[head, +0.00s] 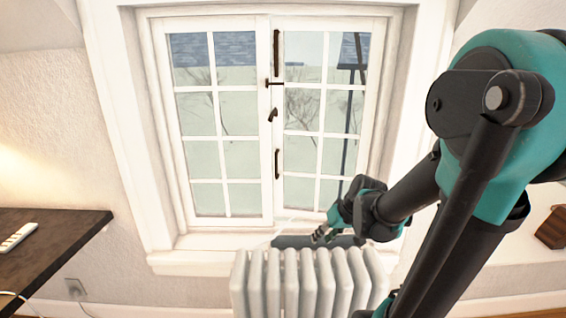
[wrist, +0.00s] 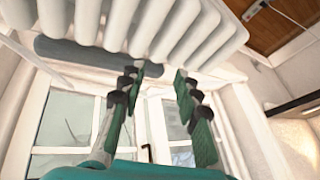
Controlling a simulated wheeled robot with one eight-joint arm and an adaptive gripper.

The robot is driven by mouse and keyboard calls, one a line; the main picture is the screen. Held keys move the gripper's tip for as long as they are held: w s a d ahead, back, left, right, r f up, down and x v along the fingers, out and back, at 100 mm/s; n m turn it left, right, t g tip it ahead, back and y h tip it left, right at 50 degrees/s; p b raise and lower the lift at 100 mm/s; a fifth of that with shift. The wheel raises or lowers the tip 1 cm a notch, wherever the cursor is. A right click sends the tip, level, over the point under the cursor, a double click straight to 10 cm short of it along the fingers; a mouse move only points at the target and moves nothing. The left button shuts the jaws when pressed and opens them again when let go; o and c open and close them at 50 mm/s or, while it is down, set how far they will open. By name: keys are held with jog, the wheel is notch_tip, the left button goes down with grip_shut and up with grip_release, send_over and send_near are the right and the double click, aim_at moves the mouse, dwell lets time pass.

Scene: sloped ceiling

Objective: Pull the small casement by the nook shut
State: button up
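The white casement window (head: 270,120) has two paned sashes side by side, with dark handles and a latch along the middle. From here both sashes look close to their frame; I cannot tell whether one is slightly ajar. My gripper (head: 322,235) is low in front of the right sash, just above the radiator and near the sill. In the wrist view, which looks upside down, the gripper's two fingers (wrist: 157,74) are spread apart with nothing between them. The sashes (wrist: 65,122) show behind them, with a dark latch (wrist: 147,152) between the fingers. I see no contact with the window.
A white ribbed radiator (head: 305,283) stands under the sill, close below my gripper. A dark, flat, elongated thing (head: 290,241) lies on the sill behind it. A dark desk (head: 45,245) with a white power strip (head: 18,237) is at the left. A brown object (head: 551,228) is at the right.

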jog(key=w+a+r+n+y, duration=0.3)
jog(key=w, duration=0.6)
jog(key=w+a+r+n+y, duration=0.2)
jog(key=w+y, duration=0.2)
jog(key=w, duration=0.5)
jog(key=w+d+r+n+t+y, duration=0.25)
jog(key=w+n+y, duration=0.35)
jog(key=w, duration=0.7)
jog(key=x, duration=1.2)
jog(key=shift+w, duration=0.25)
jog(key=shift+d+f, duration=0.1)
grip_shut()
